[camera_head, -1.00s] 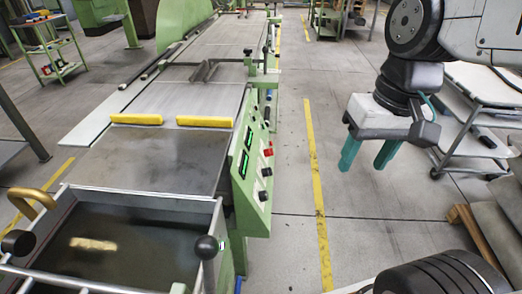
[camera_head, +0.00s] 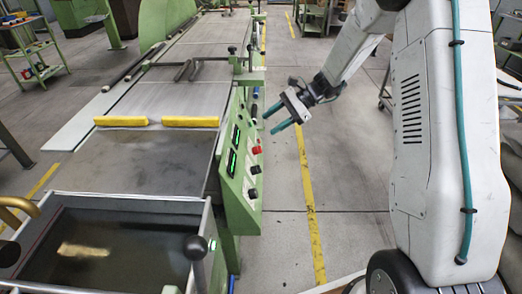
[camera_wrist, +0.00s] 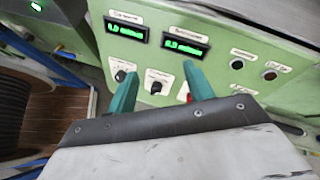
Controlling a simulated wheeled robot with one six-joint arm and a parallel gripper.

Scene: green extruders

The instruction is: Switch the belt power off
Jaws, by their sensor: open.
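The green control panel (camera_head: 240,165) stands on the right side of the belt machine. It carries a red knob (camera_head: 257,150), black knobs (camera_head: 254,169) and two lit green displays (camera_head: 236,135). In the wrist view, the panel (camera_wrist: 225,25) fills the space ahead, with the displays (camera_wrist: 184,45) above a row of black knobs (camera_wrist: 156,87). The red knob (camera_wrist: 184,97) is mostly hidden there by the right finger. My gripper (camera_head: 270,122) is open and empty, its teal fingers pointing at the panel, just above and right of the red knob. I cannot tell whether it touches.
Two round buttons (camera_wrist: 253,70) sit further right on the panel in the wrist view. Yellow bars (camera_head: 190,121) lie across the belt table. A black ball-ended lever (camera_head: 196,248) stands at the near corner. The floor right of the machine is clear along a yellow line (camera_head: 305,180).

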